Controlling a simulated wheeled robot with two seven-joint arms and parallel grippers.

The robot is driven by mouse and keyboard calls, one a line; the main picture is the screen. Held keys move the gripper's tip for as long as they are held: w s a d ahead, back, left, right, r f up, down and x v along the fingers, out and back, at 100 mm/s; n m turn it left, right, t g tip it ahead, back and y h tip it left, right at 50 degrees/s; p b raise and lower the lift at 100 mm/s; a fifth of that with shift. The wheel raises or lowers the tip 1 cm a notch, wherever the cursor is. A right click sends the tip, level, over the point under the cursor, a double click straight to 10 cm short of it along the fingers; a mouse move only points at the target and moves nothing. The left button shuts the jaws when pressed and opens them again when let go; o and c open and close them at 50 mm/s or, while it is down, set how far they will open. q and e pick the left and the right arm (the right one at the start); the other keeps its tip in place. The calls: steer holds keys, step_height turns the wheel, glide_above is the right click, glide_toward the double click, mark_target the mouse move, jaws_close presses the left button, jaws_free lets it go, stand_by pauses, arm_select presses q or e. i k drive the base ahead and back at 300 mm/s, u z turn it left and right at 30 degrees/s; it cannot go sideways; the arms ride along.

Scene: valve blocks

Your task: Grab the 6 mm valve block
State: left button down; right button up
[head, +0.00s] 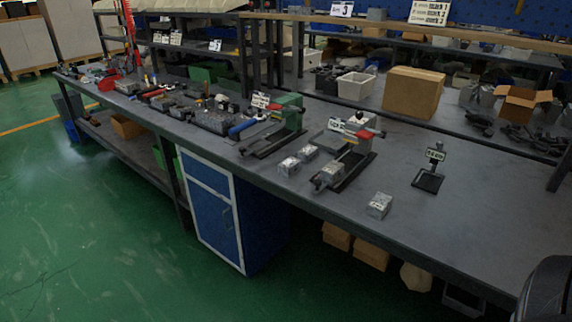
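Several small silver-grey metal blocks lie near the front edge of the long dark workbench (455,215). One block (379,205) sits alone at the right, near the front edge. Two more blocks (290,166) (308,153) sit close together further left. Another block (331,173) is at the front end of a black fixture (357,166) with a red part. Small label signs stand by the fixtures, but their text is too small to read, so I cannot tell which block is the 6 mm one. Neither gripper is in view.
A small black stand with a sign (429,181) is right of the lone block. A second fixture (270,140) and many tools fill the bench's left. Cardboard boxes (413,93) and a white bin (356,86) stand behind. A blue cabinet (210,205) is below; green floor is clear at left.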

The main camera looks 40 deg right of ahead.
mark_target(334, 169)
steer(key=u, duration=0.05)
steer(key=i, duration=0.95)
steer(key=z, duration=0.35)
